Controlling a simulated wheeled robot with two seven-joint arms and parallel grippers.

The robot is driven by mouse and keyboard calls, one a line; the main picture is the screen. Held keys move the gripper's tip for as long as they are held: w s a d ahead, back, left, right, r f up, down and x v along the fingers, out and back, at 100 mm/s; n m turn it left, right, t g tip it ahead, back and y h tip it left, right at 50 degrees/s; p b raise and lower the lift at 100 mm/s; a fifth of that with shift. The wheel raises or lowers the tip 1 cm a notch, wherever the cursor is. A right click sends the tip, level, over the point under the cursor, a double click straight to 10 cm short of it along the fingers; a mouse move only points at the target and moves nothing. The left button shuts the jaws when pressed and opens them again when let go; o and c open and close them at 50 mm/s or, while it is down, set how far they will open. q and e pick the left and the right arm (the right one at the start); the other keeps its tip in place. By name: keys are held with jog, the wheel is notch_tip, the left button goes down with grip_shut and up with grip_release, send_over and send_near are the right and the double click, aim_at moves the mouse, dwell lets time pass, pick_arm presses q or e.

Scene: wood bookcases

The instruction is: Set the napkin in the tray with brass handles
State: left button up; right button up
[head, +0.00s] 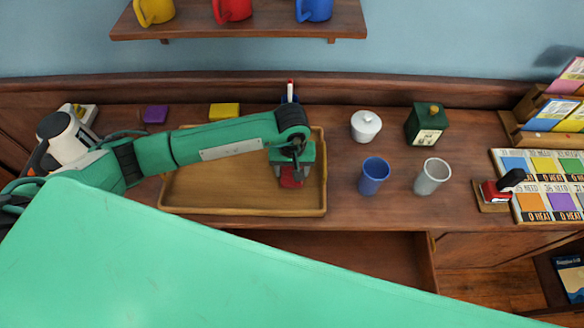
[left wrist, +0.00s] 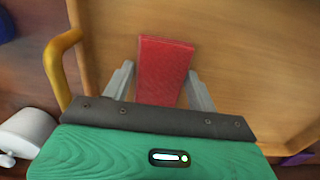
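The napkin is a red folded piece; it shows in the left wrist view (left wrist: 165,70) between my two fingers, and in the head view (head: 291,178) below my left gripper. My left gripper (head: 291,172) is low over the right part of the wooden tray (head: 200,208). Whether the napkin touches the tray floor is unclear. A brass handle (left wrist: 60,65) of the tray shows at left in the wrist view. My right gripper is not in view.
Right of the tray stand a blue cup (head: 374,176), a grey cup (head: 432,177), a white jar (head: 365,126) and a green box (head: 426,124). Behind are purple (head: 155,114) and yellow (head: 224,110) blocks. An open drawer (head: 340,252) lies below the tray.

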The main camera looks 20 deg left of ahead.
pick_arm(q)
jog(key=shift+o, duration=1.3)
jog(key=shift+r, duration=0.15)
jog(key=shift+r, duration=0.2)
notch_tip(320, 180, up, 12)
jog(key=b, duration=0.3)
jog(key=shift+f, duration=0.15)
